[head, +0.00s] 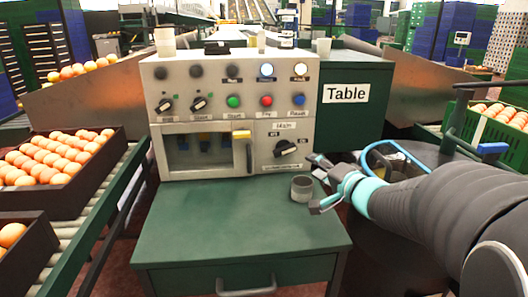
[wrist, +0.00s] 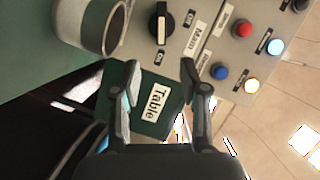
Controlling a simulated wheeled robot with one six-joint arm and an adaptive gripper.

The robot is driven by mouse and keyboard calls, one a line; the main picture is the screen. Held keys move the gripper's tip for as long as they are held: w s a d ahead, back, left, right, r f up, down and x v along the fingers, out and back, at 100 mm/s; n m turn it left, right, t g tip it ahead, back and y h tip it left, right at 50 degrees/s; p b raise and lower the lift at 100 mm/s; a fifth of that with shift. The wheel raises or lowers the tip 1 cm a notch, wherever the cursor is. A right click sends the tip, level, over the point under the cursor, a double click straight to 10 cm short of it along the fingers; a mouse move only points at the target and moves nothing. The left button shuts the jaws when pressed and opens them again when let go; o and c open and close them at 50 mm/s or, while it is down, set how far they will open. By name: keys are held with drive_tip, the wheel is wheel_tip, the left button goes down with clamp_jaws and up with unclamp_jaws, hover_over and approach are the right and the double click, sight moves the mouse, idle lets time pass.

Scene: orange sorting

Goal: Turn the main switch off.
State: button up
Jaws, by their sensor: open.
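The main switch (head: 286,147) is a black rotary knob at the lower right of the grey control panel (head: 215,135), under the label "Main". In the wrist view the knob (wrist: 160,24) has a white pointer line that points toward the "On" label (wrist: 159,57); the "Off" label (wrist: 190,18) is to its right. My gripper (head: 321,182) is open and empty, right of the panel's lower corner and apart from the knob. In the wrist view its fingertips (wrist: 160,68) spread below the knob.
A grey cup (head: 302,188) stands on the green table top (head: 225,225), close to my gripper. A yellow handle (head: 242,150) is left of the switch. Coloured buttons (head: 266,101) sit above. A green box labelled "Table" (head: 355,120) adjoins the panel.

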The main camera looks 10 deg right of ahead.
sight(286, 152)
drive_tip(key=x, duration=0.4)
drive_tip(key=b+x, duration=0.1)
drive_tip(key=x, duration=0.4)
drive_tip(key=a+b+x, duration=0.1)
drive_tip(key=x, duration=0.4)
drive_tip(key=shift+s+f, duration=0.15)
drive_tip(key=shift+d, duration=0.1)
clamp_jaws()
